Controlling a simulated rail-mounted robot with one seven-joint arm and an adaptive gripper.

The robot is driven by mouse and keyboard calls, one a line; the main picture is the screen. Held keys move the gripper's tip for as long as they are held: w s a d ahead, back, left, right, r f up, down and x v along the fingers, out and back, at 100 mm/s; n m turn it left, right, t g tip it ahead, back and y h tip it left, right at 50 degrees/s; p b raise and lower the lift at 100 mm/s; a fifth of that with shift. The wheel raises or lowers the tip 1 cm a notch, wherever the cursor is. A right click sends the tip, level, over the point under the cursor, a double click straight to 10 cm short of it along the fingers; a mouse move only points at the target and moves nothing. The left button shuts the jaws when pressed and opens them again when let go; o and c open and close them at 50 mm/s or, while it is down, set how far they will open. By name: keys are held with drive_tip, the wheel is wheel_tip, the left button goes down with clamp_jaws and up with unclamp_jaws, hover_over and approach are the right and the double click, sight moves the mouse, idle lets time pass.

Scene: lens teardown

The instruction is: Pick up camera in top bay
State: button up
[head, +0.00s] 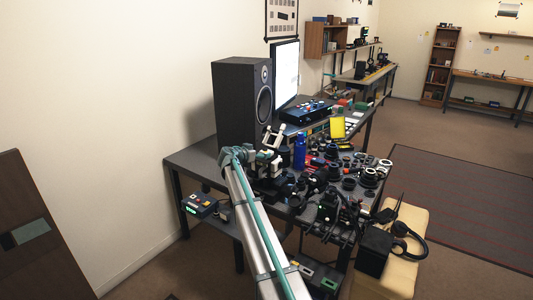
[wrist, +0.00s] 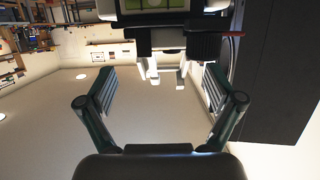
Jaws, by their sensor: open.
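My gripper (wrist: 158,86) is open in the wrist view, with its two dark fingers wide apart and nothing between them. Beyond the fingers, at the top of that view, is a dark device with a pale green panel (wrist: 150,5) and white prongs (wrist: 168,78); it is cut off by the edge. I cannot tell if it is the camera. In the head view my arm reaches to the bench's left part, beside the speaker, and its end is hard to separate from the things there. Black camera-like items (head: 330,205) crowd the bench's front. No top bay can be made out.
A tall black speaker (head: 242,100) stands behind my arm's end, with a monitor (head: 286,76) beside it. A blue bottle (head: 299,152) and many lens parts cover the bench (head: 195,160). A padded stool (head: 408,262) with headphones (head: 408,243) stands at the front right.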

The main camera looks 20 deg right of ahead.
sight(266, 151)
drive_tip(key=p+x, duration=0.2)
drive_tip(key=x, duration=0.2)
drive_tip(key=shift+w+d+p, duration=0.2)
drive_tip(key=shift+w+p, duration=0.15)
drive_tip(key=shift+d+f, duration=0.15)
drive_tip(key=shift+f, duration=0.1)
drive_tip(key=c, duration=1.3)
